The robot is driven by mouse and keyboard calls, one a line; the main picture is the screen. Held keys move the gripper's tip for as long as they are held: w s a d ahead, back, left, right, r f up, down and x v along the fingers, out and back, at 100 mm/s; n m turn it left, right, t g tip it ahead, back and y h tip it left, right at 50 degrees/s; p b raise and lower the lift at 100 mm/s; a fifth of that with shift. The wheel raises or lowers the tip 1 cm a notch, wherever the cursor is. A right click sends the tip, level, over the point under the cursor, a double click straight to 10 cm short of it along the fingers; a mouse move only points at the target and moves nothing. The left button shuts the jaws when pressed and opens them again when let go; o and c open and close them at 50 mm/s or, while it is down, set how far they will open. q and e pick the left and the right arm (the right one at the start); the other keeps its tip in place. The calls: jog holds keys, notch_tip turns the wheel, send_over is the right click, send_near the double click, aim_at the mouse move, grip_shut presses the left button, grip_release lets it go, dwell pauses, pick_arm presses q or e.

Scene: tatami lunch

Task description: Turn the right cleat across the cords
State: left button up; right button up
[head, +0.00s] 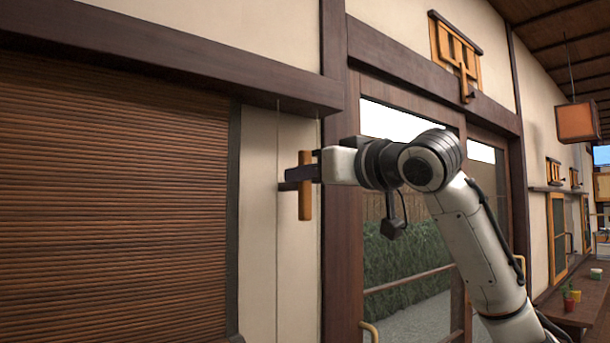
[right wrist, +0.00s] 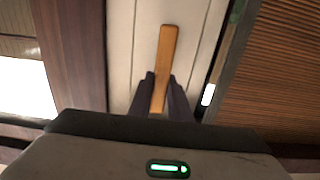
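The right cleat (head: 305,205) is a light wooden bar on the pale wall panel beside the dark post. It stands close to upright, along the cords rather than across them. Thin cords (head: 278,130) hang down the panel from the dark beam. In the right wrist view the cleat (right wrist: 167,50) leans slightly, with a thin line on each side of it. My right gripper (head: 299,174) has its dark fingers on either side of the bar, and they look closed against it. In the right wrist view my gripper (right wrist: 161,80) straddles the bar's lower part. My left gripper is out of view.
A brown slatted blind (head: 110,200) fills the left. A dark wooden post (head: 338,250) stands just right of the cleat, with a glazed sliding door (head: 405,285) behind my right arm. A dark beam (head: 200,60) runs above. The panel below the cleat is clear.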

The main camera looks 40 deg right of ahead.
grip_shut()
jog(key=shift+m, duration=0.3)
jog(key=m, duration=0.4)
jog(key=shift+d+f+b, duration=0.15)
jog(key=shift+d+b, duration=0.15)
jog(key=shift+s+d+f+m+b, duration=0.1)
jog(key=shift+d+f+m+b, duration=0.15)
jog(key=shift+m, duration=2)
jog(key=shift+w+d+f+m+b, duration=0.15)
jog(key=shift+f+m+b, duration=0.2)
jog(key=shift+m, duration=1.85)
jog(key=shift+s+d+f+m+b, duration=0.2)
jog(key=shift+f+m+b, duration=0.1)
jog(key=shift+m, duration=1.95)
